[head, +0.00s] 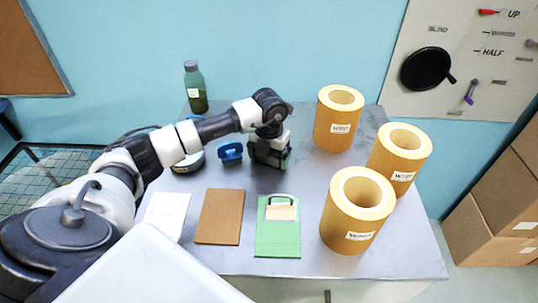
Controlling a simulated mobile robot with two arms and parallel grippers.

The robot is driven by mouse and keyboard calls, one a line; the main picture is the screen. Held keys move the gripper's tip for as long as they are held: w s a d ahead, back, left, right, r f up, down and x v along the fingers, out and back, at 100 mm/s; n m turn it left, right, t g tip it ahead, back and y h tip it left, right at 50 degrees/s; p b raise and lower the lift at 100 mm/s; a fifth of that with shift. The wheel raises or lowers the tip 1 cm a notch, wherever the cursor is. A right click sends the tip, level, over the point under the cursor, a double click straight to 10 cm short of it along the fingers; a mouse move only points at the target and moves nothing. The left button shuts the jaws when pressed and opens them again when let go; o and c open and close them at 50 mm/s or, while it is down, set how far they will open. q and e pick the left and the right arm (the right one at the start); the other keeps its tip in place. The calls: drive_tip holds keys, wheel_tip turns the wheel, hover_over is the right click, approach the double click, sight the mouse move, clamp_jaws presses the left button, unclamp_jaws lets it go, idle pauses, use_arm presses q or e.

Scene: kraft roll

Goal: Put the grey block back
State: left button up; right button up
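My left arm reaches in from the left over the metal table (330,262). Its gripper (269,160) points down near the middle of the table, between a blue object and the yellow rolls. Dark shapes with a little green show at its fingertips. I cannot tell whether these are only the fingers or also a held thing. I cannot pick out a grey block for certain; it may be hidden by the gripper. My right gripper is not in view.
Three yellow labelled rolls (339,118) (399,152) (357,210) stand on the right. A green bottle (194,87) stands at the back left, near a blue object (230,153) and a round container (188,163). White (167,214), brown (219,216) and green (278,240) flat items lie in front.

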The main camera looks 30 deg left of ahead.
use_arm(q)
drive_tip(key=shift+o, duration=0.8)
drive_tip(key=shift+r, duration=0.35)
wheel_tip(320, 180, up, 12)
drive_tip(key=b, duration=0.3)
drive_tip(key=shift+f+b, duration=0.2)
drive_tip(key=shift+b, duration=0.15)
